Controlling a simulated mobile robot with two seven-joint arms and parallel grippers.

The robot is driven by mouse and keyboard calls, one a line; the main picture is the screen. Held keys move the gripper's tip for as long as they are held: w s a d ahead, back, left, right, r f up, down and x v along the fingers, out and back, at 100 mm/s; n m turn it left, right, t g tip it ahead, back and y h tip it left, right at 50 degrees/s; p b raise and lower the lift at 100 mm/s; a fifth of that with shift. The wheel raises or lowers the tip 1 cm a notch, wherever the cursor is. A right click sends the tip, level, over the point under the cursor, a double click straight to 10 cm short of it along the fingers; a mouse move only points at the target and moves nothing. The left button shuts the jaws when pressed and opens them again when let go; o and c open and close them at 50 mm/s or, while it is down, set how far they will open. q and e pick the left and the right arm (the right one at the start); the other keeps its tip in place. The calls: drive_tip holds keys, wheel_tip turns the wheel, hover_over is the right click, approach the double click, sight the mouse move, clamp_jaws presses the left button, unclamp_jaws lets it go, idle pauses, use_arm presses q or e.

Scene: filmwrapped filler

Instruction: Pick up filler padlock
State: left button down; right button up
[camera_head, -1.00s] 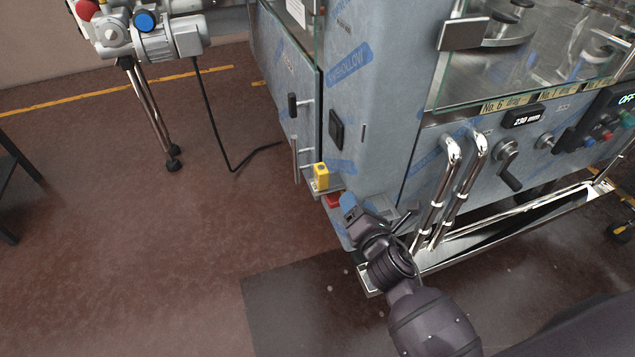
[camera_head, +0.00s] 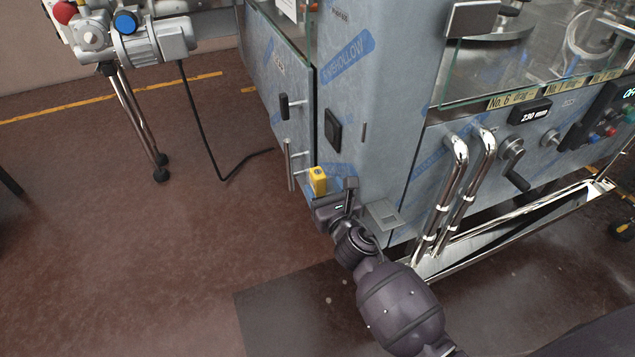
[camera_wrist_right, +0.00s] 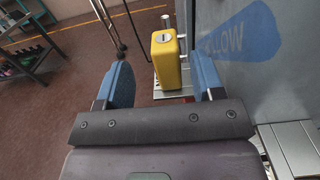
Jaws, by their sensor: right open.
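The filler padlock is a small yellow block (camera_head: 318,181) at the lower front corner of the grey machine. In the right wrist view the yellow padlock (camera_wrist_right: 167,62) stands upright on a small metal ledge (camera_wrist_right: 172,92), with a keyhole-like slot on its top. My right gripper (camera_head: 335,197) is just beside the padlock in the head view. In the wrist view the two blue fingers of my right gripper (camera_wrist_right: 163,82) are spread, with the padlock ahead between their tips, nearer the right finger. I cannot see any contact. My left gripper is not in view.
The film-covered machine (camera_head: 385,110) rises right behind the padlock. Bent chrome pipes (camera_head: 450,190) stand to the right. A black cable (camera_head: 215,150) lies on the floor at left; the floor there is open.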

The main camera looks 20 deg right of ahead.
sight(321, 182)
drive_tip(key=w, duration=0.4)
drive_tip(key=shift+w+d+f+b, duration=0.2)
drive_tip(key=shift+f+b, duration=0.05)
drive_tip(key=shift+b, duration=0.15)
drive_tip(key=shift+w, duration=0.45)
drive_tip(key=shift+r, duration=0.1)
drive_tip(key=shift+c, duration=0.3)
drive_tip(key=c, duration=1)
